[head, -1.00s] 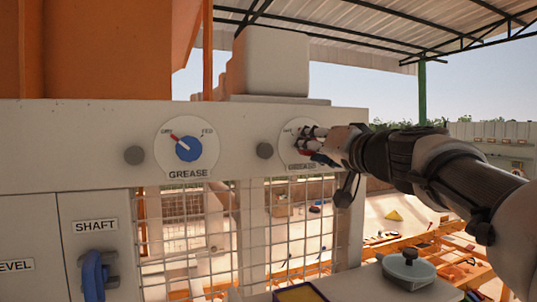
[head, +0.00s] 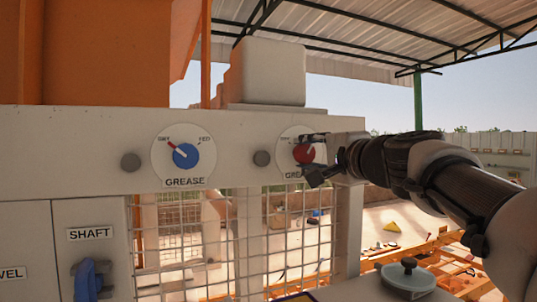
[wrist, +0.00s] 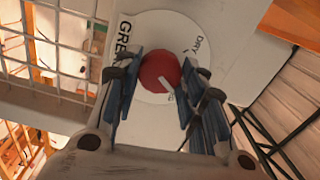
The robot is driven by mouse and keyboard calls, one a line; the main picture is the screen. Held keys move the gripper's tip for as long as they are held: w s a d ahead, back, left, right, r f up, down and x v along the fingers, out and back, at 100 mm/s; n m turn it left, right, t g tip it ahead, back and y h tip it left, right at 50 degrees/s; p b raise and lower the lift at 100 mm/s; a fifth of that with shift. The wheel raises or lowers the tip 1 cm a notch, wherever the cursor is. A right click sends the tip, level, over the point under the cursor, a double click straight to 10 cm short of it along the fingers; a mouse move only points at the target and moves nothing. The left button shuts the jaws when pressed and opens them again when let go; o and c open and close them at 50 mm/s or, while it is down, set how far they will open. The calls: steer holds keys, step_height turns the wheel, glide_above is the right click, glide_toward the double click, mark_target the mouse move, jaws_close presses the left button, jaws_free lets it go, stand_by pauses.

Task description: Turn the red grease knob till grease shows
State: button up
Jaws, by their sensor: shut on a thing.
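The red grease knob (head: 303,153) sits on a round white dial on the beige panel, right of the blue knob. My gripper (head: 315,158) reaches in from the right, one finger above the knob and one below it. In the wrist view the red knob (wrist: 160,72) lies between the dark blue fingers, and my gripper (wrist: 166,76) is shut on it. Its white pointer aims down and right, at a partly hidden label, away from the DRY mark. Fingers hide part of the dial.
A blue grease knob (head: 185,156) on its own dial points to its left mark. Wire mesh (head: 185,240) is below the panel. A pot-like lidded thing (head: 408,275) stands on a ledge at lower right.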

steer(key=shift+m, duration=0.8)
steer(key=o, duration=1.1)
steer(key=v, duration=0.7)
steer(key=shift+s, duration=0.2)
